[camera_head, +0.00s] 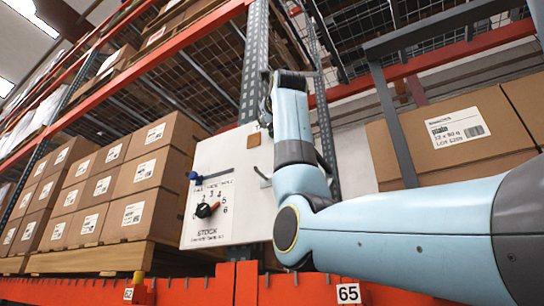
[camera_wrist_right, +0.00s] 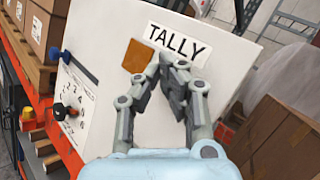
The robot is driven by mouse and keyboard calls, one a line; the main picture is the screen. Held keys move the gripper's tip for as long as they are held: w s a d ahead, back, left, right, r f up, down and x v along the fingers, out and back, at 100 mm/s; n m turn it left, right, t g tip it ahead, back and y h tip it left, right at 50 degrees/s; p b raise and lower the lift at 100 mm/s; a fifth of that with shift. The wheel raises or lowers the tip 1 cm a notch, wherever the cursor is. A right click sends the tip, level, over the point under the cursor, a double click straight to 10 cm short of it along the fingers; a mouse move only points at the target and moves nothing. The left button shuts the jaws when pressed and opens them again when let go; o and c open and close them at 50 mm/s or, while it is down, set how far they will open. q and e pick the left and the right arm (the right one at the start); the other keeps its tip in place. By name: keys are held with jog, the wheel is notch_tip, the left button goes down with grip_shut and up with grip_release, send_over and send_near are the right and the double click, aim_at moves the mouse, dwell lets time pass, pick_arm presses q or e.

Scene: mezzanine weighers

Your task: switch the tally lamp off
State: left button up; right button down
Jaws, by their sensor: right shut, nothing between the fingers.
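A white panel (camera_head: 232,150) stands upright on the rack's front. In the right wrist view it also shows (camera_wrist_right: 105,25), with a TALLY label (camera_wrist_right: 176,41). A flat orange-brown square (camera_wrist_right: 139,55) sits beside that label, and in the head view (camera_head: 254,140); I cannot tell whether it is the lamp or lit. My right gripper (camera_wrist_right: 174,66) is shut and empty, its fingertips over the panel just below the label. Contact is unclear, and whatever is behind the fingers is hidden. In the head view this gripper (camera_head: 266,112) is mostly behind my arm.
A blue slider knob (camera_head: 192,176) and a black dial with a red mark (camera_head: 206,210), numbered above STOCK, are on the panel's left. A grey lever-like piece (camera_head: 263,177) sticks out near my arm. Stacked cartons (camera_head: 150,170) stand left; more cartons (camera_head: 455,140) stand right.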

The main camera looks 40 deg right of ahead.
jog(key=s+a+b, duration=0.1)
jog(key=s+a, duration=0.1)
jog(key=a, duration=0.3)
jog(key=shift+s+a, duration=0.15)
jog(key=shift+a, duration=0.15)
dwell(0.4)
